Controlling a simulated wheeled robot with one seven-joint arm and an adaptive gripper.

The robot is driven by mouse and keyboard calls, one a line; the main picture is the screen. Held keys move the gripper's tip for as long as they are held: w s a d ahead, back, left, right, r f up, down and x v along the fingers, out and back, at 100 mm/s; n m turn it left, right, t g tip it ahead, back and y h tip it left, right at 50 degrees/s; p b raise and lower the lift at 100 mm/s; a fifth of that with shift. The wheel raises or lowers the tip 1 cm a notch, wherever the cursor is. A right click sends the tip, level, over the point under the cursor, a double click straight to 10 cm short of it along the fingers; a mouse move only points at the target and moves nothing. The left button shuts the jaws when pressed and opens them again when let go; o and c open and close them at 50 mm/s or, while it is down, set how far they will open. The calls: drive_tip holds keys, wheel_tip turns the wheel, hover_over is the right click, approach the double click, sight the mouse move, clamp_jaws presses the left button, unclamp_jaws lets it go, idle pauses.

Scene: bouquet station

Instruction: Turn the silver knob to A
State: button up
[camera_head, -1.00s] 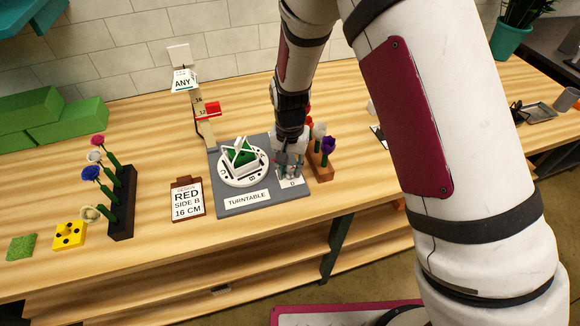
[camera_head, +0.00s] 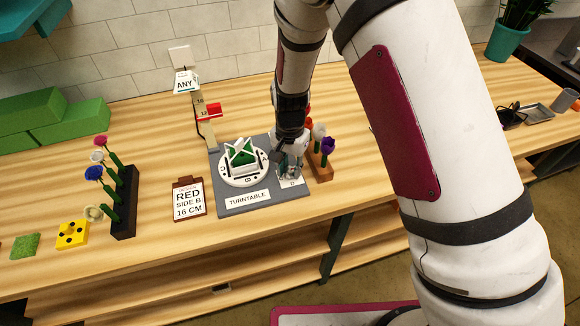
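The silver knob is hidden or too small to make out under my gripper (camera_head: 289,172), which points down at the right side of the grey turntable board (camera_head: 230,207). A small white label plate (camera_head: 292,182) shows just below the fingers, its letter too small to read surely. To the left of my gripper is the round white turntable (camera_head: 232,181) with letters on its rim and a white frame with green inside. I cannot tell whether the fingers are open or shut on the knob.
A wooden block with flowers (camera_head: 320,166) stands close on the right of my gripper. An order card (camera_head: 189,199) reading RED, SIDE B, 16 CM stands left of the board. A dark flower rack (camera_head: 125,205) is farther left.

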sight(290, 170)
drive_tip(key=o, duration=0.4)
drive_tip(key=shift+r, duration=0.1)
wheel_tip(290, 170, up, 12)
drive_tip(key=shift+f, duration=0.1)
idle(0.6)
